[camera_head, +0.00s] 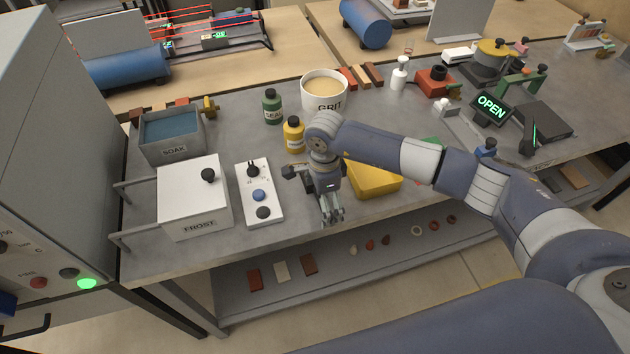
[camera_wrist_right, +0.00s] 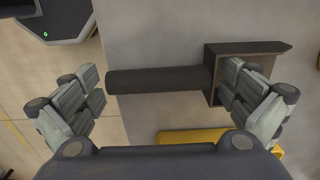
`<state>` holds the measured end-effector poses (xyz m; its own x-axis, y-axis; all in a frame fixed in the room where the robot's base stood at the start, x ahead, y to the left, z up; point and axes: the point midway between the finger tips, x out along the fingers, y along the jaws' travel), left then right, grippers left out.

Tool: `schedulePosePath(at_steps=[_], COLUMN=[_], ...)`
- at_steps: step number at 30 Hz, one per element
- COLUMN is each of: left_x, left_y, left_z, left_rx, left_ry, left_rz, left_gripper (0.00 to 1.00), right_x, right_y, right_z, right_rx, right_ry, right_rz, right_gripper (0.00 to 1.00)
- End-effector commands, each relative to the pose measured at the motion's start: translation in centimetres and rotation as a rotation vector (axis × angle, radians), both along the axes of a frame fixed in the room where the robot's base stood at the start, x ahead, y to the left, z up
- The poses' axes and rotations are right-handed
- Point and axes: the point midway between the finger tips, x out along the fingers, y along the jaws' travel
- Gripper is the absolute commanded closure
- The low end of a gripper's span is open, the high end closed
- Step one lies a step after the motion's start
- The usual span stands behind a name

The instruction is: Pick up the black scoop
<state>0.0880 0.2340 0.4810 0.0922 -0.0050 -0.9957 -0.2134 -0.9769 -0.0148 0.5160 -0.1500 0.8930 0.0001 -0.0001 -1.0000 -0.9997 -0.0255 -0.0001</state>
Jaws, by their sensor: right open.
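The black scoop (camera_wrist_right: 150,80) shows in the right wrist view, with a round dark handle running across the picture and a boxy, brown-lined head at the right. My right gripper (camera_wrist_right: 165,100) is open and empty. Its two fingers stand wide apart, and the handle lies in the gap between them in the picture. The right fingers overlap the scoop's head; I cannot tell whether they touch it. My left gripper is not in view.
A yellow tray (camera_head: 376,181) lies right of my right gripper. A white switch panel (camera_head: 267,212) and the FROST box (camera_head: 186,190) stand left. Yellow (camera_head: 293,140) and green (camera_head: 271,108) bottles and the GRIT tub (camera_head: 323,104) stand behind. A lower shelf holds small pieces.

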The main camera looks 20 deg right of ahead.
Motion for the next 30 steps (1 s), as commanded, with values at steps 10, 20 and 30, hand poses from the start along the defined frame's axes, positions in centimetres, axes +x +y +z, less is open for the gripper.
schedulePosePath(at_steps=[10,20,30], left_x=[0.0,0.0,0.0], left_y=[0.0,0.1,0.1], left_z=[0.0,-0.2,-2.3], left_rx=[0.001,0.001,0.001], left_ry=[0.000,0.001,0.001], left_rz=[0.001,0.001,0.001], left_gripper=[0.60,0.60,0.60], right_x=[0.0,0.1,0.2], right_y=[0.0,0.0,0.0], right_z=[0.0,0.2,3.3], right_rx=[0.000,0.001,0.000], right_ry=[0.000,-0.001,-0.006], right_rz=[0.000,0.000,0.001], right_gripper=[0.49,0.49,0.49])
